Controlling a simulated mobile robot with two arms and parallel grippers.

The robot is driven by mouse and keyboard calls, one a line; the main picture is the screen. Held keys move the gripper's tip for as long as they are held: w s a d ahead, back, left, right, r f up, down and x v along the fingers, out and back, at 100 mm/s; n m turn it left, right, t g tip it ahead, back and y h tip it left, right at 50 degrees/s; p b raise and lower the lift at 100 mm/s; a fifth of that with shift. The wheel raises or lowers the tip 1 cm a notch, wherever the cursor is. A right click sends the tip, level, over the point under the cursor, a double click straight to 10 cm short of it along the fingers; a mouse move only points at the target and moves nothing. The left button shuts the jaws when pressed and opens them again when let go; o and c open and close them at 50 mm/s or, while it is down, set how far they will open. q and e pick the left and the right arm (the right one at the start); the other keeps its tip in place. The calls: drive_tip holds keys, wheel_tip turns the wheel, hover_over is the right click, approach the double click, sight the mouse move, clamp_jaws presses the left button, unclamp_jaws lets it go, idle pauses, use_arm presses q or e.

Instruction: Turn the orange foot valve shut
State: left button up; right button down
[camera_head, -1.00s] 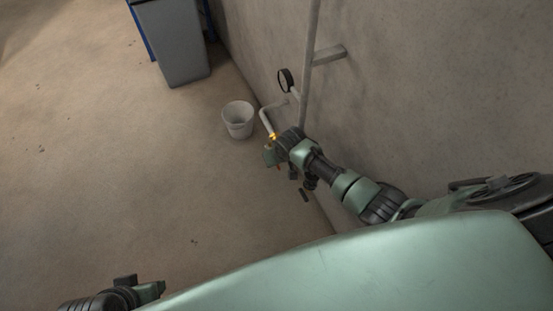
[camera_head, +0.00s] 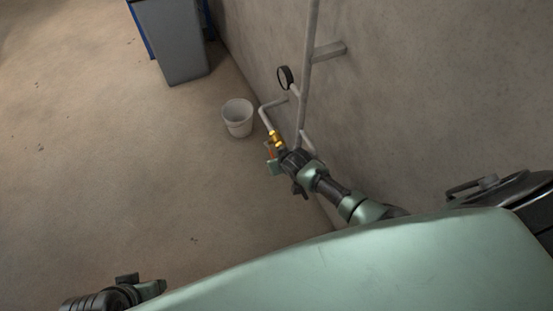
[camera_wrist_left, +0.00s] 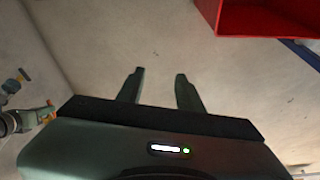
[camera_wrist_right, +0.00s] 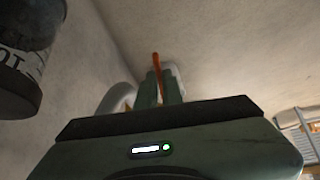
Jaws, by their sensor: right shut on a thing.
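The orange valve lever (camera_wrist_right: 156,62) shows between the fingertips of my right gripper (camera_wrist_right: 160,76) in the right wrist view. In the head view a brass fitting (camera_head: 275,137) sits at the end of the grey pipe by the wall. My right gripper (camera_head: 273,158) is just below it, shut on the lever, with a little orange visible between the jaws. The fingers hide part of the lever and valve.
A white bucket (camera_head: 238,118) stands on the floor left of the pipe. A vertical pipe (camera_head: 305,90) and a round gauge (camera_head: 285,77) are at the wall. A grey bin (camera_head: 172,42) stands farther back. A red container (camera_wrist_left: 270,18) is in the left wrist view. The left floor is clear.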

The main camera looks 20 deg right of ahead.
use_arm(q)
drive_tip(key=shift+w+r, duration=0.1)
drive_tip(key=shift+r, duration=0.25)
use_arm(e)
drive_tip(key=c, duration=1.6)
unclamp_jaws()
drive_tip(key=shift+o, duration=0.2)
